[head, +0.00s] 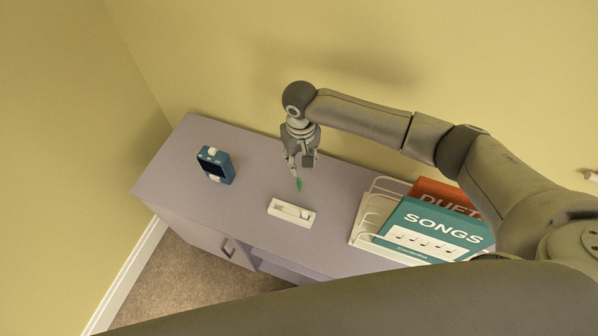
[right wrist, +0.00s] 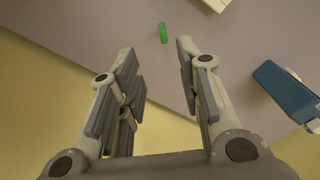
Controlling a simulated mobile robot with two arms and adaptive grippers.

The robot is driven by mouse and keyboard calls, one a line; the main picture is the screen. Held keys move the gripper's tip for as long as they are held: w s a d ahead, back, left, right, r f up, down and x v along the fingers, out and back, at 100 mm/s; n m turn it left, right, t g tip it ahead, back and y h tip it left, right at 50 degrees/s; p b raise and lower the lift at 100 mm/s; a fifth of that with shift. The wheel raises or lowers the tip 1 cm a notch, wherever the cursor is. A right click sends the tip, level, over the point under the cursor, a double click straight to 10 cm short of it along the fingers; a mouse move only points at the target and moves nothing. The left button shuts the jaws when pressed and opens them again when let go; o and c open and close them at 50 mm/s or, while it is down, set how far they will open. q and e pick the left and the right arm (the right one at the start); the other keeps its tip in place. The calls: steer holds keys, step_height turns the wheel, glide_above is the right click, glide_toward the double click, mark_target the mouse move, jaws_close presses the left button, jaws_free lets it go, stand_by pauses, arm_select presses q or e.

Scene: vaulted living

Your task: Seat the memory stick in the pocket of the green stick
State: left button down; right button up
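The green memory stick (head: 298,184) shows on the cabinet top just below my right gripper's fingertips in the head view. In the right wrist view the green stick (right wrist: 163,33) lies beyond the fingertips, in line with the gap between them. My right gripper (head: 301,168) is open and empty, pointing down; its spread fingers (right wrist: 156,48) also show in the right wrist view. A white holder (head: 277,207) with a recess lies just in front of the stick; details inside its recess are too small to tell. My left gripper is out of view.
A blue device (head: 215,165) with a dark screen stands left on the lilac cabinet (head: 247,160). A white wire rack (head: 362,222) holding a teal songbook (head: 432,229) and an orange one (head: 443,196) stands right. The wall is close behind.

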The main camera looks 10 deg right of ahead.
mark_target(299, 180)
steer(key=f, duration=0.4)
steer(key=shift+s+a+f, duration=0.1)
steer(key=shift+s+f, duration=0.25)
steer(key=shift+a+f, duration=0.15)
steer(key=shift+f, duration=2.6)
steer(key=shift+c, duration=0.3)
jaws_close()
